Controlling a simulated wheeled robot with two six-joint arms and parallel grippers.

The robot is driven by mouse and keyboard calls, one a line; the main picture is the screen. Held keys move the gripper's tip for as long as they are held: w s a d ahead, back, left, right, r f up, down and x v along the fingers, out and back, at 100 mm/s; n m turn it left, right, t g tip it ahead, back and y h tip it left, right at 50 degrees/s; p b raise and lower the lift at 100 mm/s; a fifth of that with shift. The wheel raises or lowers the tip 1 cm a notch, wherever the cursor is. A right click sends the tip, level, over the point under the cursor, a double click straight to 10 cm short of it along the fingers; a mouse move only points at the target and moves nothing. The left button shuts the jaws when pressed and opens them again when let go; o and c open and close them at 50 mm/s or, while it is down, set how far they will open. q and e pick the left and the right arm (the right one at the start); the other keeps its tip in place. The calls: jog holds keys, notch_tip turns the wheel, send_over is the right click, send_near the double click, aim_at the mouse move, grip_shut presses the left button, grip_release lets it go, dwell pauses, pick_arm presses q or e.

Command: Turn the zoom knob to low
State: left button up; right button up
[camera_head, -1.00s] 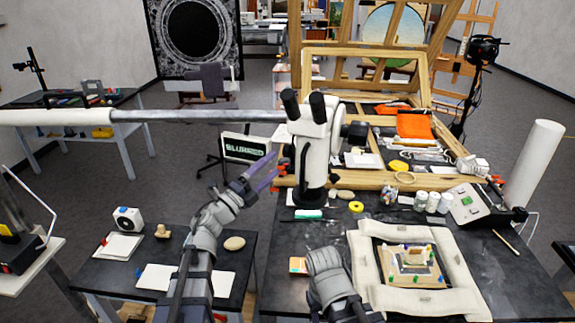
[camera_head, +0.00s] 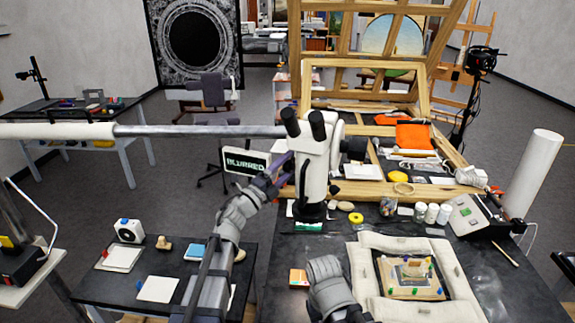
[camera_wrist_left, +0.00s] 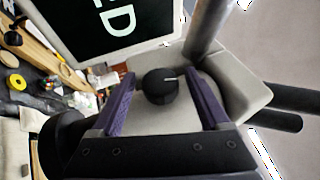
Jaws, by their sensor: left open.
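The zoom knob (camera_wrist_left: 158,88) is a round black knob on the pale microscope body, with a white pointer line toward the right in the left wrist view. My left gripper (camera_wrist_left: 160,76) is open, with one purple finger on each side of the knob and gaps showing between. In the head view the left gripper (camera_head: 276,172) is at the left side of the white microscope (camera_head: 314,165), and the knob is hidden there. A small screen (camera_head: 243,163) beside it reads "BLURRED". My right gripper is not visible; only part of that arm shows at the bottom.
A horizontal boom (camera_head: 200,131) runs left from the microscope. Jars (camera_head: 431,212), a yellow tape roll (camera_head: 356,218) and a cushioned frame (camera_head: 362,275) sit on the dark table. A wooden easel frame (camera_head: 420,85) stands behind. A side table (camera_head: 125,285) is at lower left.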

pick_arm(q)
grip_shut()
jog(key=shift+s+r+p, duration=0.1)
jog(key=shift+r+p, duration=0.1)
jog(key=shift+p, duration=0.4)
jog(key=n+g+y+p, duration=0.2)
jog(key=g+y+p, duration=0.1)
jog(key=p, duration=0.6)
jog(key=shift+r+g+y, duration=0.15)
jog(key=shift+g+y, duration=0.15)
jog(key=shift+g, duration=0.1)
jog(key=shift+f+n+g+y+p, duration=0.35)
jog(key=shift+g+p, duration=0.25)
jog(key=shift+p, duration=0.5)
grip_release()
